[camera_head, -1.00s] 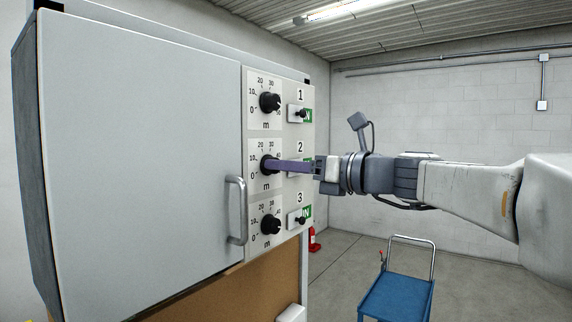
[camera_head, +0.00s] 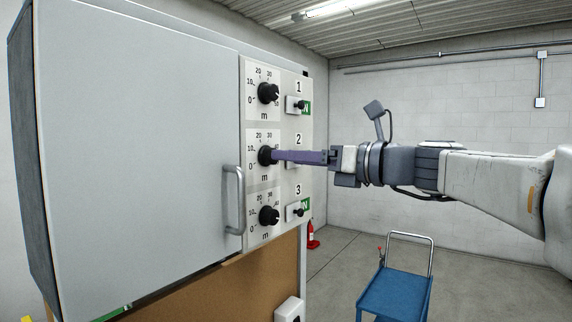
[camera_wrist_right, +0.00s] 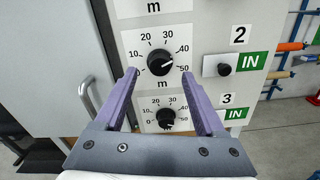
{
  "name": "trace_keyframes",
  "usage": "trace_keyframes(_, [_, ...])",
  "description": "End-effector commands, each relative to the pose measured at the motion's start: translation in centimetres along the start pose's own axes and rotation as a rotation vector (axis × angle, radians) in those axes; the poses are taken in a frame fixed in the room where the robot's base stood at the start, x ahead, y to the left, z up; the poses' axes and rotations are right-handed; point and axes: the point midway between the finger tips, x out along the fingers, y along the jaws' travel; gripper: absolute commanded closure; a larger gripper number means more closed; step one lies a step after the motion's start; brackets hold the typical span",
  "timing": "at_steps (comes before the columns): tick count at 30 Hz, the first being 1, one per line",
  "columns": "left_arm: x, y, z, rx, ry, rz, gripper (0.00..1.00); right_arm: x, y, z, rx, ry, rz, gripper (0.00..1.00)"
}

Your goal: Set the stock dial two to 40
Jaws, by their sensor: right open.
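Stock dial two is a round black knob (camera_head: 266,156) on a white scale plate, the middle of a column on the cabinet; it also shows in the right wrist view (camera_wrist_right: 160,62). Its white mark seems to be on the right side, around 40 to 50; the exact reading is hard to tell. My right gripper (camera_head: 274,156), with purple fingers, reaches in from the right at dial two. In the wrist view it is open (camera_wrist_right: 159,74), a tip on either side of the knob with gaps; contact is not visible. My left gripper is not in view.
Dial one (camera_head: 268,94) is above and dial three (camera_head: 269,215) below. Small black switches, such as switch three (camera_head: 298,212), sit to their right. A door handle (camera_head: 234,200) stands out left of the dials. A blue cart (camera_head: 396,292) is on the floor beyond.

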Motion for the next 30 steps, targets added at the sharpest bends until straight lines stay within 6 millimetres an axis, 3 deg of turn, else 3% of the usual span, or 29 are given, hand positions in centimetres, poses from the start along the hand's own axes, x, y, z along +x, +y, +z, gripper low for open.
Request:
trace_keyframes(1, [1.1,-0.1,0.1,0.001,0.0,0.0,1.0,-1.2,-0.3,-0.5,-0.003,-0.003,-0.006,0.28])
trace_keyframes(6, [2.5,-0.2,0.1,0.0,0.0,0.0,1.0,-4.6,-0.3,-0.4,-0.003,-0.002,-0.007,0.28])
trace_keyframes(12, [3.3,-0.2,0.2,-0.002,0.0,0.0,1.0,-7.1,-0.2,-0.3,0.0,0.001,-0.004,0.28])
trace_keyframes(27, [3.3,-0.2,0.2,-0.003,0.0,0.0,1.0,-7.6,-0.1,-0.1,0.001,0.002,0.0,0.28])
trace_keyframes(30, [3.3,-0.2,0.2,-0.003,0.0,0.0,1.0,-7.4,-0.5,-1.0,-0.012,0.021,-0.012,0.28])
